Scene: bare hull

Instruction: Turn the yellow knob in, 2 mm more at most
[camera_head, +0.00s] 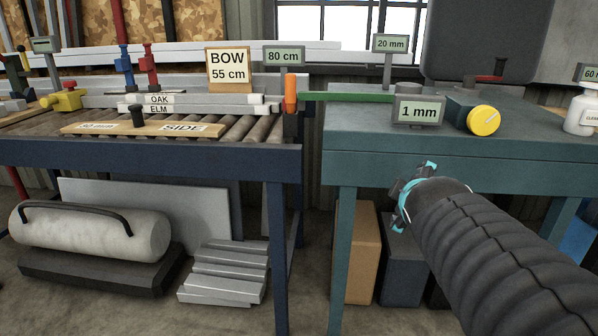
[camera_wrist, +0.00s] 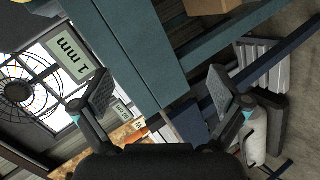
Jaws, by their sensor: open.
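The yellow knob (camera_head: 483,120) is a round disc on the front of a dark block on the teal bench (camera_head: 360,140). A sign reading "1 mm" (camera_head: 418,111) stands just left of it; it also shows in the wrist view (camera_wrist: 68,58). My gripper (camera_head: 410,192) is in front of the bench, below and left of the knob and apart from it. In the wrist view its two fingers (camera_wrist: 160,92) are spread wide with nothing between them. A sliver of yellow in that view's top left corner may be the knob; I cannot tell.
A green bar (camera_head: 345,97) and an orange piece (camera_head: 290,92) lie left of the sign. A "20 mm" sign (camera_head: 390,43) stands behind, and a white bottle (camera_head: 581,113) right of the knob. A roller table (camera_head: 150,152) is at left. Boxes (camera_head: 355,250) stand under the bench.

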